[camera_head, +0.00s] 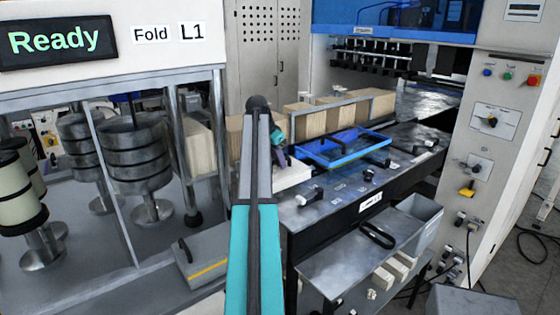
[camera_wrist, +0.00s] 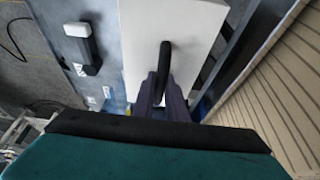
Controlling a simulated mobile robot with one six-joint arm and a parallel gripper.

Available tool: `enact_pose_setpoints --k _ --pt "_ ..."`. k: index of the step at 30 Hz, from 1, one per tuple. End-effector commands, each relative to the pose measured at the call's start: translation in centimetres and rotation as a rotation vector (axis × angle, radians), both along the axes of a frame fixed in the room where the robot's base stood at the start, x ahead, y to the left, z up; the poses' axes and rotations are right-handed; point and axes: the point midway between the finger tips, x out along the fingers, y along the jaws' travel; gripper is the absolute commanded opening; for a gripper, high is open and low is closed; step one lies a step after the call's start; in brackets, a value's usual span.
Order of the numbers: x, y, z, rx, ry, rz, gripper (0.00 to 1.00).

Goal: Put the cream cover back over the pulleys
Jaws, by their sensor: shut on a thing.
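The cream cover (camera_wrist: 140,35) is a pale flat-topped piece with a black bar handle (camera_wrist: 164,58), seen close up in the wrist view. My gripper (camera_wrist: 163,95) has its dark purple fingers shut on that handle. In the head view the cover (camera_head: 291,176) shows as a pale block at the near left end of the dark worktable, partly hidden by my arm. My gripper (camera_head: 282,158) is just above it. I cannot tell whether the cover rests on the table or hangs slightly above it. I cannot make out the pulleys with certainty.
A blue tray (camera_head: 316,158) lies on the worktable (camera_head: 345,196) behind the cover. Stacks of brown paper (camera_head: 311,122) stand behind it. A grey box with a yellow stripe (camera_head: 207,268) is at the lower left. Grey disc stacks (camera_head: 136,158) stand at left.

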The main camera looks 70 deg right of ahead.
Motion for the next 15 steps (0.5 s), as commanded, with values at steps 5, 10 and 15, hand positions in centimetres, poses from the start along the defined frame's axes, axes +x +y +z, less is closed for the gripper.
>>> enact_pose_setpoints --k 5,10,15 --pt "0.0 0.0 -0.6 -0.001 0.000 0.000 0.00" --pt "0.0 0.0 -1.1 -0.001 0.000 0.000 0.00" --pt "0.0 0.0 -1.5 -0.002 0.000 0.000 0.00"
